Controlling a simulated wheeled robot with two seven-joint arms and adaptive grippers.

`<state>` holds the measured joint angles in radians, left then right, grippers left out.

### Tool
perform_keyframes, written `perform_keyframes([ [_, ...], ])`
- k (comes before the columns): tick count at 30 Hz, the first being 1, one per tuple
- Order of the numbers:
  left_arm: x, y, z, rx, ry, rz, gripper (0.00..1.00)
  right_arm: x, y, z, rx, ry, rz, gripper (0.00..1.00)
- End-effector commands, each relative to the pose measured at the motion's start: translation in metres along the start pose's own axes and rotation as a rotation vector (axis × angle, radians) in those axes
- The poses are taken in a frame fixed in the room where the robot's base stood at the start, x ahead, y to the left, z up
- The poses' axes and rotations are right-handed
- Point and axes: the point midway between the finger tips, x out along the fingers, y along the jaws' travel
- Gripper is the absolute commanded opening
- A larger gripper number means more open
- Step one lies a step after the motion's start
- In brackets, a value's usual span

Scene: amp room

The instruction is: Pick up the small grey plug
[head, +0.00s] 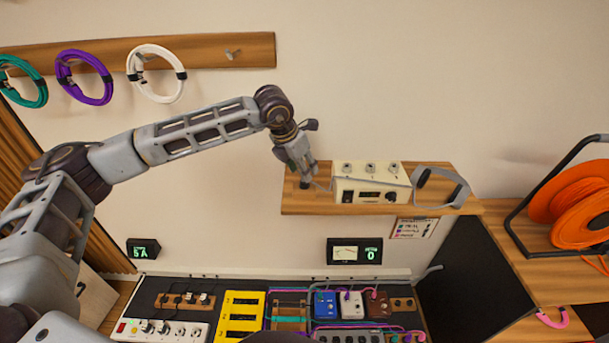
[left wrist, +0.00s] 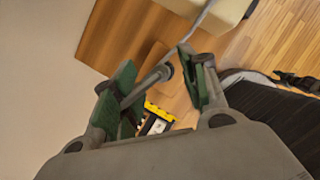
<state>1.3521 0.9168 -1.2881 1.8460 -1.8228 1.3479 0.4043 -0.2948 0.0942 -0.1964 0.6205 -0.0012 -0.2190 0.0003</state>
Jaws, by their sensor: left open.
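My left gripper (head: 303,172) is at the left end of the wall shelf (head: 300,204) in the head view, pointing down. In the left wrist view its two green-padded fingers (left wrist: 158,90) are open. A grey rod with a dark round end, which looks like the small grey plug (left wrist: 148,86), lies between the fingers. I cannot tell whether they touch it. A thin grey cable (left wrist: 201,20) runs from the cream box (head: 371,186) toward it. In the head view the plug is not clearly distinguishable from the fingertips. My right gripper is not in view.
Grey headphones (head: 440,187) sit on the shelf right of the box. Below are a pedalboard with several pedals, a yellow rack (head: 240,315) and a power strip (head: 155,330). An orange cable reel (head: 575,198) stands at right. Coiled cables hang upper left.

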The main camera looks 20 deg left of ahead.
Motion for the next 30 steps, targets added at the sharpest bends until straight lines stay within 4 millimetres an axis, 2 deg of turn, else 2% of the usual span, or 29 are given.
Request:
perform_keyframes([
  [6, 0.019, 0.000, 0.000, -0.001, 0.001, -0.001, 0.44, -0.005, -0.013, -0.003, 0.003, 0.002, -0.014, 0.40],
  [11, 0.022, 0.000, 0.000, 0.000, 0.000, 0.000, 0.44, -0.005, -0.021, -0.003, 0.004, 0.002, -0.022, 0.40],
  [22, 0.022, 0.000, 0.000, -0.001, 0.000, 0.000, 0.44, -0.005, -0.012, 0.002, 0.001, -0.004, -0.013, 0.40],
  [30, 0.022, 0.000, 0.000, -0.001, 0.000, 0.000, 0.09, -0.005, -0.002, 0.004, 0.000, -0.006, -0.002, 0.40],
])
